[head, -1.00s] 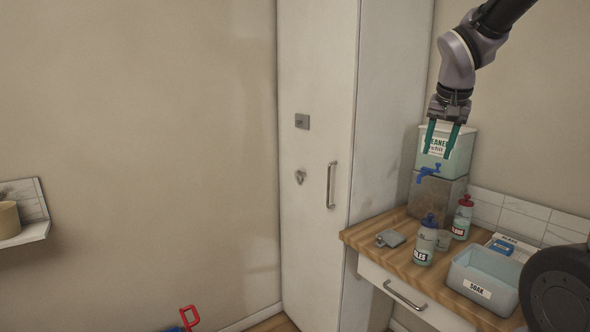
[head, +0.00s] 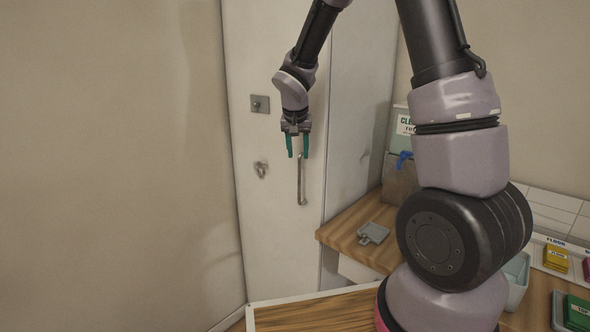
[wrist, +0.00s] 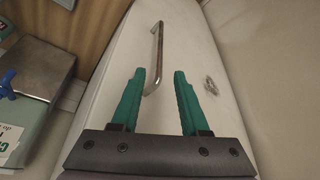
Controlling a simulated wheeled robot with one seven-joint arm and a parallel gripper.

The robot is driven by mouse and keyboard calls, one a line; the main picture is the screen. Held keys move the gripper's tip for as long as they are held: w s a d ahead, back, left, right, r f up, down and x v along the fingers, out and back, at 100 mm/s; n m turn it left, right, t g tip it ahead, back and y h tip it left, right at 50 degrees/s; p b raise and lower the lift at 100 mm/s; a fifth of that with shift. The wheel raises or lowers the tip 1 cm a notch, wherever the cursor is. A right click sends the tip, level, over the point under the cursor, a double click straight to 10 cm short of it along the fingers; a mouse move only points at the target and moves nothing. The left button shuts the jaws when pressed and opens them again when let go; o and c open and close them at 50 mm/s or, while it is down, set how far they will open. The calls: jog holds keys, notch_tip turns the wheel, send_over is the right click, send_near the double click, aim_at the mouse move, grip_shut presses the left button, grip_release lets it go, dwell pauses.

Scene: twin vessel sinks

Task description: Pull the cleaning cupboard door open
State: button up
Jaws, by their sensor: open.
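The tall white cupboard door (head: 272,195) stands shut in the head view. Its vertical metal bar handle (head: 301,182) is on the right side of the door. My gripper (head: 298,154) is open, with teal fingers pointing down at the top of the handle. In the wrist view the handle (wrist: 156,55) runs beyond the fingertips of my gripper (wrist: 158,74), its near end by the left finger. The fingers are not closed on it, and I cannot tell whether they touch it.
A wooden counter (head: 345,222) with a grey metal piece (head: 373,233) and a dispenser (head: 404,140) stands to the right. A wooden surface (head: 315,313) is in front below.

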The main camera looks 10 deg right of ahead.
aim_at(299, 166)
jog(key=x, duration=0.8)
jog(key=shift+s+f, duration=0.1)
grip_shut()
dwell(1.2)
